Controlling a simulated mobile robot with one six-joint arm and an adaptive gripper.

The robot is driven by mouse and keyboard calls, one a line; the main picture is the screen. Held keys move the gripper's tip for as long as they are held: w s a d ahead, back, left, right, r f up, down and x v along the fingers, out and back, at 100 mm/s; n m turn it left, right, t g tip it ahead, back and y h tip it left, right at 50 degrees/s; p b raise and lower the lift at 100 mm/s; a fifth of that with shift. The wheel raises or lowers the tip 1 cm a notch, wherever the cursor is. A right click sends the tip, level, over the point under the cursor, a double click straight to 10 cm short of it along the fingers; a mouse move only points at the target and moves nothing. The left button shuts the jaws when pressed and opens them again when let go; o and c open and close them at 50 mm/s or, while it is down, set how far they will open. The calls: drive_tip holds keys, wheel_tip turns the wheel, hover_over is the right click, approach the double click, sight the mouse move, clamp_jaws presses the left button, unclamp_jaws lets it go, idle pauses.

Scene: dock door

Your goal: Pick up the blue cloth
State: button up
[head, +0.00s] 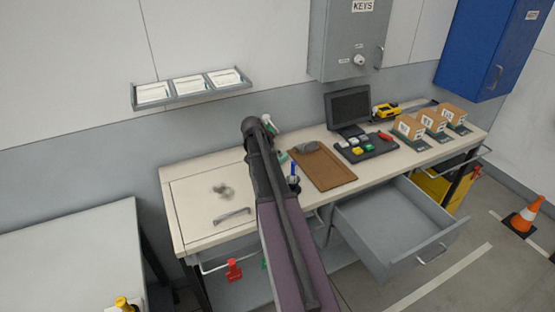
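I see no blue cloth in the head view; part of the bench is hidden behind my arm. A crumpled grey thing (307,147) lies at the back edge of a brown clipboard-like board (322,168); I cannot tell what it is. A small upright blue item (294,170) shows just right of my arm, too small to name. My arm crosses the bench from the bottom middle, and my gripper at its end is hidden.
The cream bench (205,228) has a grey smudge (223,191). A monitor (349,108), a keypad (366,147) and cardboard boxes (432,122) stand to the right. A grey drawer (400,225) is pulled open below.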

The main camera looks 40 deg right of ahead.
drive_tip(key=shift+b+x, duration=1.75)
drive_tip(key=shift+x, duration=0.4)
drive_tip(key=shift+w+d+f, duration=0.1)
drive_tip(key=shift+d+f, duration=0.15)
drive_tip(key=shift+f, duration=0.05)
drive_tip(key=c, duration=0.9)
drive_tip(key=shift+r, duration=0.15)
